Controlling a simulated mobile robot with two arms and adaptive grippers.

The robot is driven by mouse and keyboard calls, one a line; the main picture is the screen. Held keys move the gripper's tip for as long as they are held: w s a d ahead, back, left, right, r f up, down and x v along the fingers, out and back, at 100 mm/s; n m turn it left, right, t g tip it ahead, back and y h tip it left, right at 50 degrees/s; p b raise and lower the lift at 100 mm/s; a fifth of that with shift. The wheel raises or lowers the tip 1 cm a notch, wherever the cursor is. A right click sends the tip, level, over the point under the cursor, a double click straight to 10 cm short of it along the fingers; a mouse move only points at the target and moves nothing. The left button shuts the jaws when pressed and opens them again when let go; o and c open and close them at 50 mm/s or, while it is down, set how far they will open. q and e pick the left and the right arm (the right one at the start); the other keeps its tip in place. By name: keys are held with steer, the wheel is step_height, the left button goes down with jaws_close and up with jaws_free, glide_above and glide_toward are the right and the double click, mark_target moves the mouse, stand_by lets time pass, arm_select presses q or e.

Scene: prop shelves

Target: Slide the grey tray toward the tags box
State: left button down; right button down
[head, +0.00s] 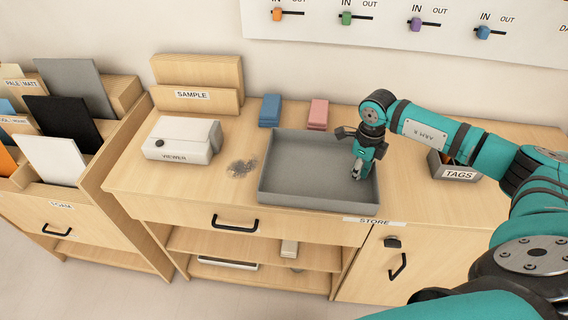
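The grey tray (312,198) is empty and lies flat on the wooden cabinet top, its front edge close to the cabinet's front edge. The grey tags box (459,174), labelled TAGS, stands to the right of the tray with a clear gap between them. My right arm passes over the box and hides part of it. My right gripper (358,175) points down over the inside of the tray, near its right wall. I cannot tell whether its fingers touch the tray or how far apart they are. My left gripper is not in view.
A wooden SAMPLE holder (196,100) is at the back left. The top between tray and tags box looks clear.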

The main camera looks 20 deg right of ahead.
mark_target(403, 182)
steer(key=shift+s+d+f, duration=0.2)
steer(key=shift+s+d, duration=0.3)
steer(key=shift+d, duration=0.15)
steer(key=shift+s+d, duration=0.15)
steer(key=shift+d, duration=0.05)
steer(key=shift+s+d, duration=0.45)
steer(key=shift+d, duration=0.3)
steer(key=shift+s+d+b, duration=0.2)
steer(key=shift+d+b, duration=0.1)
steer(key=shift+s+d, duration=0.4)
steer(key=shift+d, duration=0.25)
steer(key=shift+s+d, duration=0.15)
steer(key=shift+d, duration=0.15)
steer(key=shift+s+d+b, duration=0.3)
steer(key=shift+d, duration=0.15)
steer(key=shift+s+d, duration=0.1)
steer(key=shift+d, duration=0.1)
steer(key=shift+s+d+b, duration=0.25)
steer(key=shift+s+d, duration=0.35)
steer(key=shift+d, duration=0.35)
steer(key=shift+s+d+b, duration=0.2)
steer(key=shift+s+d, duration=0.35)
steer(key=shift+d, duration=0.35)
